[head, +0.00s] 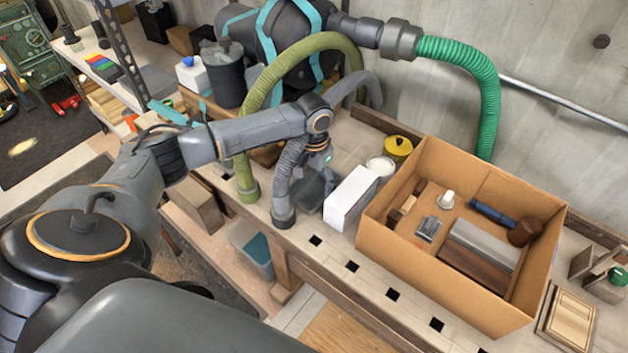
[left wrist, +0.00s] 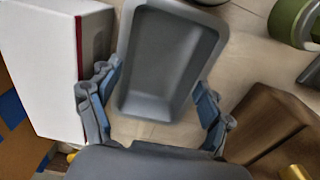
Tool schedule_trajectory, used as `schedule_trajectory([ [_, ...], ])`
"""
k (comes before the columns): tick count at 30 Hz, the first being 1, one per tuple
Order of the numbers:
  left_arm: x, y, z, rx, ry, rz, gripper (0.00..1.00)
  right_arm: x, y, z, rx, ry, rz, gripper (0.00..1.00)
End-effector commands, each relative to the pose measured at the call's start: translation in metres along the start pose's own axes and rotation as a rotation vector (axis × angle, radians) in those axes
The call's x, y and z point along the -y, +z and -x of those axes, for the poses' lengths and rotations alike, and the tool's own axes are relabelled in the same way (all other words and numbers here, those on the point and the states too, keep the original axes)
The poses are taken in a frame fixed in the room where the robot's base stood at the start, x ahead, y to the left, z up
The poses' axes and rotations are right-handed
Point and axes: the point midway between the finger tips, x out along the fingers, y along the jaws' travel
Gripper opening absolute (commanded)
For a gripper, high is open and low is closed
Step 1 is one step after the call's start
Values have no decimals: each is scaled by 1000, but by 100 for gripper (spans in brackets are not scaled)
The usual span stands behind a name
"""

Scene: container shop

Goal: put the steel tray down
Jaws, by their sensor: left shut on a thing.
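The steel tray (head: 312,194) is a shallow grey rectangular pan with a raised rim. In the head view it is at the workbench top, left of the white box. In the left wrist view the tray (left wrist: 168,55) lies between the fingers, its hollow side facing the camera. My left gripper (head: 318,168) is shut on the tray; its two blue-grey fingers also show in the left wrist view (left wrist: 155,112). I cannot tell whether the tray touches the bench. The arm and gripper partly hide it in the head view. My right gripper is not in view.
The white box (head: 350,198) stands close right of the tray. A cardboard box (head: 420,268) with several items is further right. A green hose (head: 248,150) arches behind my arm, and a grey hose end (head: 284,205) stands left of the tray. The bench (head: 325,252) has bare strip in front.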

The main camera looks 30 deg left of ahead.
Motion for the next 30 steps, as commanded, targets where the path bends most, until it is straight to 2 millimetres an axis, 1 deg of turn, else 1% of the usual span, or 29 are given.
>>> schedule_trajectory([
  [3,0,0,-2,-1,1,0,33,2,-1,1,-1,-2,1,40],
  [4,0,0,-3,0,1,0,81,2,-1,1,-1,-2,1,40],
  [5,0,0,-2,-1,1,-1,87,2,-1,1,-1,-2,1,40],
  [6,0,0,-2,-1,1,-1,88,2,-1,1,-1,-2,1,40],
  [15,0,0,-2,-1,0,0,88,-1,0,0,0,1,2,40],
  [17,0,0,0,-1,0,0,88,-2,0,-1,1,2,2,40],
  [19,0,-1,7,-2,1,1,88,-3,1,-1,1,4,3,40],
  [23,0,-1,28,-4,1,0,88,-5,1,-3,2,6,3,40],
  [30,0,-1,81,-4,0,0,88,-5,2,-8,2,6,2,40],
])
